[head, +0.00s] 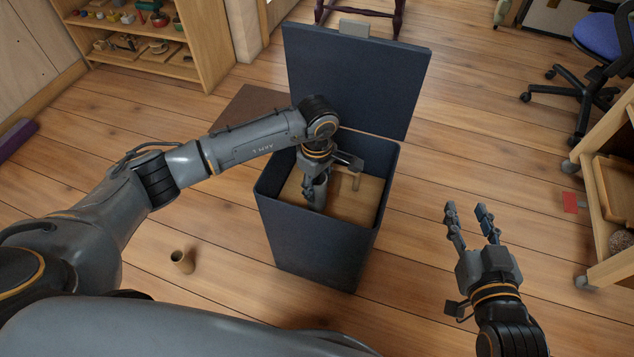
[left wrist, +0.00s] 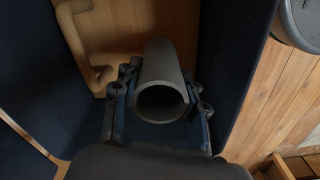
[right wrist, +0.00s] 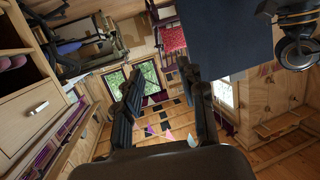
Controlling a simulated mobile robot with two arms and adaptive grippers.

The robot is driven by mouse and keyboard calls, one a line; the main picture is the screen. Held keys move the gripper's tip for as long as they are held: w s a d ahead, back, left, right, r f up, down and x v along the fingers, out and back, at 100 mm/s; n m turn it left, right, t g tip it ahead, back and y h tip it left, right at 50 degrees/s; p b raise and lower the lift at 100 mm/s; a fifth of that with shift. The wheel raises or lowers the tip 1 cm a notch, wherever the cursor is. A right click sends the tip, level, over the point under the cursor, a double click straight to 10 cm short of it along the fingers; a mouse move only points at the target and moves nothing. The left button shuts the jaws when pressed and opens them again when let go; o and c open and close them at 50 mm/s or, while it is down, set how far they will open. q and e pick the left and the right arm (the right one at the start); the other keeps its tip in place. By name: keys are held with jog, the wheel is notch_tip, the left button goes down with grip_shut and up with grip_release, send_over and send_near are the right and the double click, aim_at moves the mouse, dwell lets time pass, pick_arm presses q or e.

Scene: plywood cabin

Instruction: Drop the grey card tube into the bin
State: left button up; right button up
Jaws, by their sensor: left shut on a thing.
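The grey card tube (left wrist: 163,75) is between the fingers of my left gripper (left wrist: 158,108), with its open end facing the left wrist camera. The dark blue bin (head: 318,238) stands on the floor with its lid (head: 355,80) raised. My left gripper (head: 316,192) reaches down into the bin's mouth, shut on the tube; in the head view the gripper hides much of the tube. The bin's inside shows a light wood-coloured surface and a bent tan piece (left wrist: 83,45). My right gripper (head: 468,222) is open and empty, to the right of the bin.
A shelf (head: 165,60) with small items is at the back left. A blue office chair (head: 605,45) and a wheeled wooden unit (head: 610,205) are at the right. Floor around the bin is mostly clear.

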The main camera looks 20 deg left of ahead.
pick_arm(q)
jog(key=shift+f, duration=0.4)
pick_arm(e)
jog(key=shift+w+a+r+t, duration=0.2)
jog(key=shift+r+t, duration=0.15)
jog(key=shift+r, duration=0.25)
jog(key=shift+w+a+r+t, duration=0.15)
jog(key=shift+r+t, duration=0.2)
jog(key=shift+r, duration=0.2)
jog(key=shift+d, duration=0.1)
pick_arm(q)
jog(key=o, duration=1.2)
notch_tip(320, 180, up, 12)
